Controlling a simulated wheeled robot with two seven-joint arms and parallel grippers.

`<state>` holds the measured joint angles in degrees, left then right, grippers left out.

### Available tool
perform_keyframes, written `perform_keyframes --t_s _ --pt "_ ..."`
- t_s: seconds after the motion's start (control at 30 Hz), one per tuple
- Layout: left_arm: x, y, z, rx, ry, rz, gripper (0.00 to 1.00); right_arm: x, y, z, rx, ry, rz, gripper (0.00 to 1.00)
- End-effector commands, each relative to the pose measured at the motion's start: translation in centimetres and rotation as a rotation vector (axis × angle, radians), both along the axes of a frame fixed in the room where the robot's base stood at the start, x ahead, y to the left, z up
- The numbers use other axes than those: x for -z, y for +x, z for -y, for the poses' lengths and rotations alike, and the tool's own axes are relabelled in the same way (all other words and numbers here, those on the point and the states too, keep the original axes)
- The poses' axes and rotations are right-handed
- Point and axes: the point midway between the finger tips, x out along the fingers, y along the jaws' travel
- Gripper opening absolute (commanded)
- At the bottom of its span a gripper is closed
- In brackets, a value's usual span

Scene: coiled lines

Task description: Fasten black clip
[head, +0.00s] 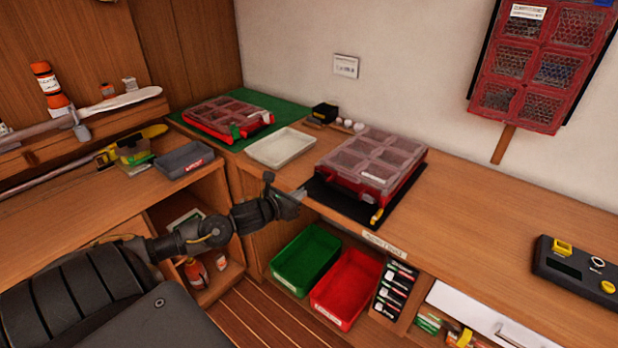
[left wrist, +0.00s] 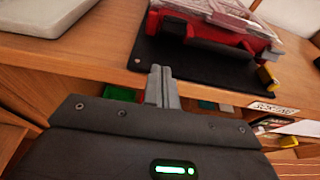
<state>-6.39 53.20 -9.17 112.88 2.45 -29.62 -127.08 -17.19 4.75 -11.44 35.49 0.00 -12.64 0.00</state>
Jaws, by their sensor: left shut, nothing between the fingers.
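A red case with a clear compartmented lid (head: 372,158) sits on a black mat (head: 340,199) at the front of the bench. Its lid looks down, and its front red side (left wrist: 205,22) shows in the left wrist view. A dark strip, perhaps the black clip, lies along that front side; I cannot tell whether it is fastened. My left gripper (head: 297,196) is shut and empty, just in front of the bench edge, left of the mat. In the left wrist view its closed fingers (left wrist: 161,78) point toward the case, apart from it. My right gripper is not in view.
A yellow-tipped piece (head: 377,215) stands at the mat's front corner. A pale tray (head: 281,148) and a second red case (head: 228,117) on a green mat lie to the left. Green (head: 306,258) and red bins (head: 347,287) sit below. The bench to the right is mostly clear.

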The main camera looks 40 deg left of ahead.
Motion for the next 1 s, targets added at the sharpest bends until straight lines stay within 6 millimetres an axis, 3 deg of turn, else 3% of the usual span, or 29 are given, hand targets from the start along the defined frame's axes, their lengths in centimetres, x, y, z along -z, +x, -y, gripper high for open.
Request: perform_keyframes --t_s 0.17,0.2,0.3,1.0 --pt "0.5 3.4 0.0 -0.001 -0.003 0.001 0.00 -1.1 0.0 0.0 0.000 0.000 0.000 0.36" --pt "-0.7 3.6 0.0 0.001 0.000 0.004 0.00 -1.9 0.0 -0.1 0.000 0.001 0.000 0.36" --pt "-1.7 4.2 0.0 0.001 0.000 0.002 0.00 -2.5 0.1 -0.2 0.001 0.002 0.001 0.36" --pt "-2.8 5.0 -0.1 0.000 0.001 -0.008 0.00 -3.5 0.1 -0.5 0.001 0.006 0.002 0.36"
